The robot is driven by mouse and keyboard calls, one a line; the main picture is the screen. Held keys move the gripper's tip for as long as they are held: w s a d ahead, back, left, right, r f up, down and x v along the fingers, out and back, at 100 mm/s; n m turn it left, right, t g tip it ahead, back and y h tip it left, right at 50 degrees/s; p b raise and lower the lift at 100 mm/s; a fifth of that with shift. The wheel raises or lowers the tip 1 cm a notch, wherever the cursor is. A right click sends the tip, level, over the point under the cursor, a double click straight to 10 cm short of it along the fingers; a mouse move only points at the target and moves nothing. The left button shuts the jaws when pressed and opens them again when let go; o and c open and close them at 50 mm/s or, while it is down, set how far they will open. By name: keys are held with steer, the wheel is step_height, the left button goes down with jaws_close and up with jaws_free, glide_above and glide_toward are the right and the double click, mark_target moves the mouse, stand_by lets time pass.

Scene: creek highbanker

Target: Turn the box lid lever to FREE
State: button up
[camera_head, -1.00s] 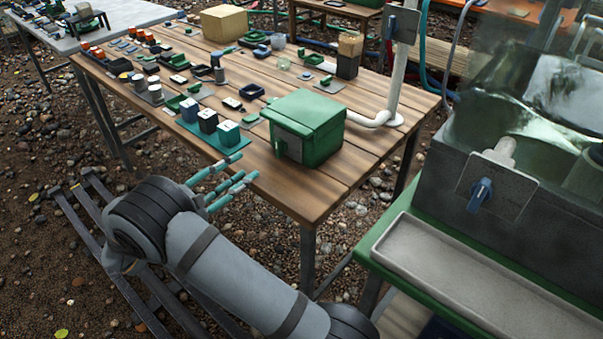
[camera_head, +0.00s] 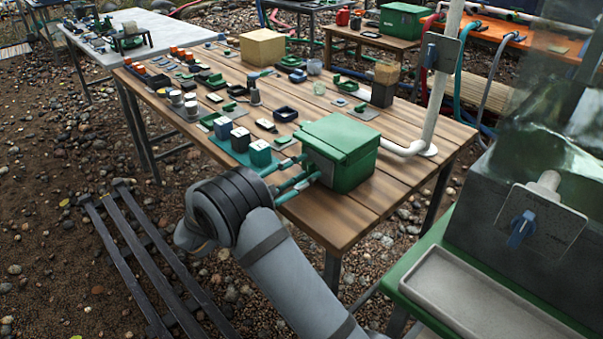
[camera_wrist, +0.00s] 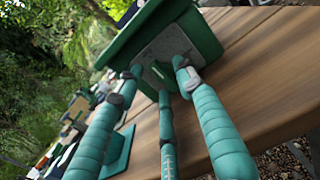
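The green box (camera_head: 350,168) with its overhanging lid stands near the front edge of the wooden table. In the wrist view, the box (camera_wrist: 203,38) fills the upper middle, with a grey plate (camera_wrist: 168,46) on the face towards me. A small lever is hard to separate from the dark green parts between my fingers, and its setting cannot be read. My gripper (camera_head: 308,169) has its teal fingers at the plate side of the box. In the wrist view, my gripper (camera_wrist: 158,70) is open, with fingertips apart around the lower plate. Contact cannot be told.
A teal tray with cubes (camera_head: 241,145) lies just left of the box, close to my fingers. Many small parts cover the table's left half. A white pipe (camera_head: 437,95) rises behind the box. A grey tank with a blue-handled valve (camera_head: 522,228) stands at right.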

steer(key=shift+c, duration=0.7)
steer(key=c, duration=0.7)
steer(key=shift+c, duration=0.6)
steer(key=shift+r+m, duration=0.1)
steer(key=shift+m, duration=0.2)
steer(key=m+p, duration=0.1)
steer(key=m, duration=0.1)
steer(key=shift+m, duration=0.4)
steer(key=m, duration=0.4)
steer(key=shift+s+m, duration=0.1)
steer(key=shift+m, duration=0.2)
steer(key=m+b, duration=0.1)
steer(key=m, duration=0.3)
steer(key=shift+d+m, duration=0.15)
steer(key=shift+m, duration=0.15)
steer(key=m+b, duration=0.2)
steer(key=m, duration=0.3)
steer(key=shift+s+d, duration=0.1)
steer(key=shift+s, duration=0.05)
steer(key=shift+m, duration=0.3)
